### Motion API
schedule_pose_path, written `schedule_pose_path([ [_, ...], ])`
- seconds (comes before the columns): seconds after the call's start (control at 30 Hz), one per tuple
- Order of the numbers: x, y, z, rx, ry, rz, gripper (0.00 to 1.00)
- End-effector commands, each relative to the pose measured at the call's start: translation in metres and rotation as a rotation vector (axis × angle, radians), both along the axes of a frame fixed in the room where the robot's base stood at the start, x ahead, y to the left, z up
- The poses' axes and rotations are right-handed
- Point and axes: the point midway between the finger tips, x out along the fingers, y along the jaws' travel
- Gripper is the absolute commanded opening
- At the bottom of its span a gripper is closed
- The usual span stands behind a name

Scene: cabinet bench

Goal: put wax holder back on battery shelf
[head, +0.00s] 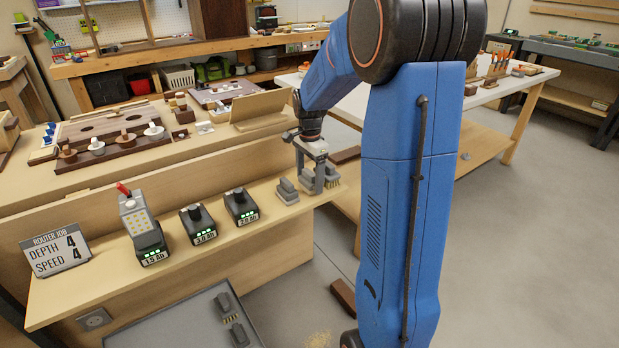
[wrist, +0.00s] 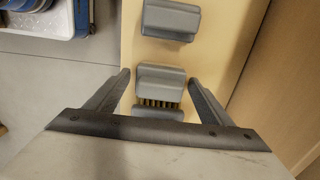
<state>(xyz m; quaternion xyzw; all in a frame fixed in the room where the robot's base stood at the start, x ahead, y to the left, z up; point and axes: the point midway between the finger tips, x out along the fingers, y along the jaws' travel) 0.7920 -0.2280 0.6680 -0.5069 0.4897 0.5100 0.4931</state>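Small grey blocks with rounded tops sit at the right end of the battery shelf (head: 165,268). I cannot tell for sure which one is the wax holder. One grey block (head: 287,190) stands to the left of my gripper (head: 311,178); in the wrist view it seems to be the far block (wrist: 170,20). My gripper points down at the shelf end. In the wrist view its fingers are apart, either side of a middle grey block (wrist: 160,76), with narrow gaps visible. Tan bristles (wrist: 158,103) show just behind that block, and another grey piece is partly hidden by the gripper body.
Several black batteries (head: 241,207) with green lights stand on the shelf, beside a router job sign (head: 55,252). A grey tray (head: 180,328) below holds two grey brush-like pieces (head: 225,304). The bench (head: 190,155) rises behind the shelf.

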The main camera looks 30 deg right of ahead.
Motion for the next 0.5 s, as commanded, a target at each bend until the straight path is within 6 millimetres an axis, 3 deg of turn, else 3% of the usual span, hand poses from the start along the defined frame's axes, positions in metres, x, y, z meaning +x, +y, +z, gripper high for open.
schedule_pose_path([
  [0.33,0.000,0.000,0.003,0.000,-0.001,0.000,0.75],
  [0.5,0.001,0.000,0.021,-0.001,-0.003,0.000,0.75],
])
